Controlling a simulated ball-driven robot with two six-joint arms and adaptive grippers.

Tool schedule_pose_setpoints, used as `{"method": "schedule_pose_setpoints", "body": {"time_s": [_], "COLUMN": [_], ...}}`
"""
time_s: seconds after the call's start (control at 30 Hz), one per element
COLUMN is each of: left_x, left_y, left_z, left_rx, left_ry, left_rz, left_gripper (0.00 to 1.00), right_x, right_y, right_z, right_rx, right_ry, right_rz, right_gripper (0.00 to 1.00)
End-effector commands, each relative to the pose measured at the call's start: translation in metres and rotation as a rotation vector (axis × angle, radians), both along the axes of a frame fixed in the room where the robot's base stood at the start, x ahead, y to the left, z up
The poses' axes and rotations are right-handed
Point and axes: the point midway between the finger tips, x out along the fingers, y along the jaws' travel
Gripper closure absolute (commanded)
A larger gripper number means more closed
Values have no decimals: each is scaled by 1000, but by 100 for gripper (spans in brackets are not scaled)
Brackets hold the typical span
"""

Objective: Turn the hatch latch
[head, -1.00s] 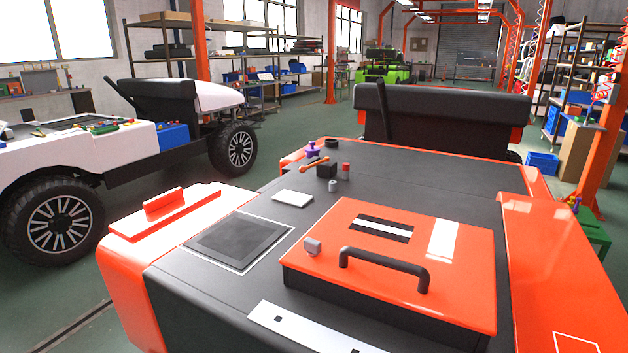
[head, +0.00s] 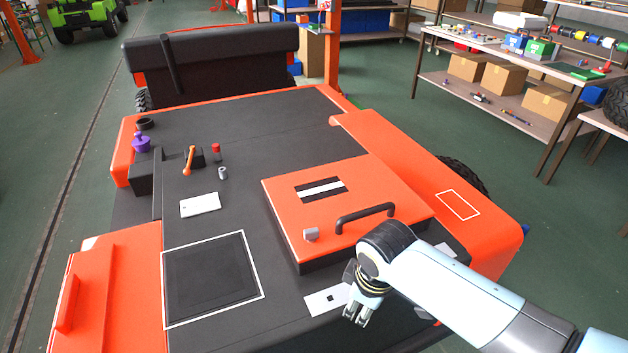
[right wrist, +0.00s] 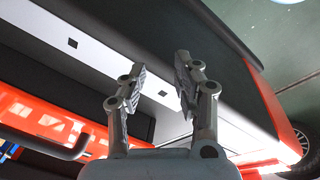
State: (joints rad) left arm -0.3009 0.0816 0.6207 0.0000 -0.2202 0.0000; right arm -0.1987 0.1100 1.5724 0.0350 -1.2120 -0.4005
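The orange hatch (head: 285,205) lies flat and closed-looking on the dark cart top, with a black bar handle (head: 364,212). The small grey latch (head: 311,234) sits at the hatch's near left edge. My right gripper (head: 356,318) is below and to the right of the latch, pointing down over the front edge strip and apart from the latch. In the right wrist view my right gripper (right wrist: 160,72) is open with nothing between its fingers. The hatch (right wrist: 40,118) and handle (right wrist: 45,143) show there at lower left; I cannot make out the latch. My left gripper is out of view.
A white strip (head: 322,301) with dark squares lies along the near edge. A white-outlined dark panel (head: 210,278) is left of the hatch. A purple knob (head: 141,141), an orange lever (head: 189,158) and a red-topped peg (head: 216,152) stand farther back. Shelving stands at right.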

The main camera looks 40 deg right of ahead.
Motion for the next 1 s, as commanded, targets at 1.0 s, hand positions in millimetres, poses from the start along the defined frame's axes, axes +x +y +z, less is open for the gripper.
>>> {"method": "schedule_pose_setpoints", "body": {"time_s": [1.0], "left_x": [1], "left_y": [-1], "left_z": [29], "left_rx": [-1], "left_ry": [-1], "left_rz": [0], "left_gripper": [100], "right_x": [174], "right_y": [-7], "right_z": [105], "right_rx": [4], "right_ry": [184], "right_rz": [779], "right_gripper": [69]}}
